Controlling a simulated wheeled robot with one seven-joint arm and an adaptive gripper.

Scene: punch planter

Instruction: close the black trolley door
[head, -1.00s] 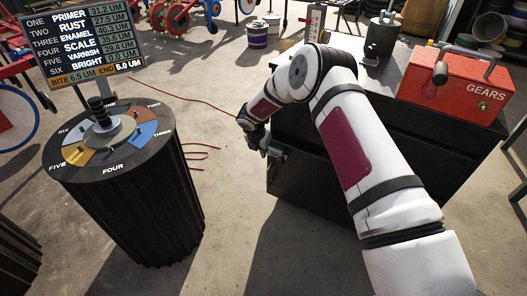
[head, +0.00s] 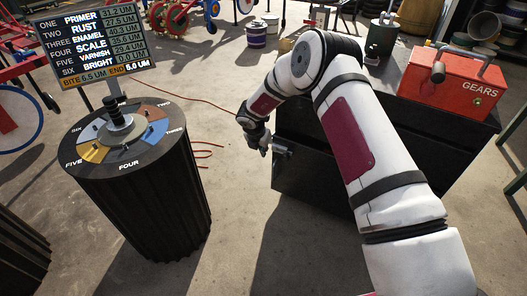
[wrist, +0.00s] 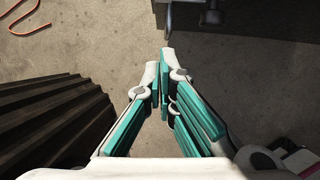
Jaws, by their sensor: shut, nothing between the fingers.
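The black trolley (head: 428,120) stands at the right in the head view, partly hidden behind my arm. Its black door (head: 305,178) faces forward and left, with a grey handle (head: 283,150) near its upper left. I cannot tell how far the door stands open. My gripper (head: 264,151) is beside the handle, on its left; contact cannot be made out there. The dark trolley edge (wrist: 250,15) shows at the top right.
A black ribbed drum (head: 140,215) with a coloured dial stands left of the trolley, also in the wrist view (wrist: 45,125). A sign board (head: 90,48) rises behind it. A red GEARS toolbox (head: 455,80) sits on the trolley. Bare floor lies between drum and trolley.

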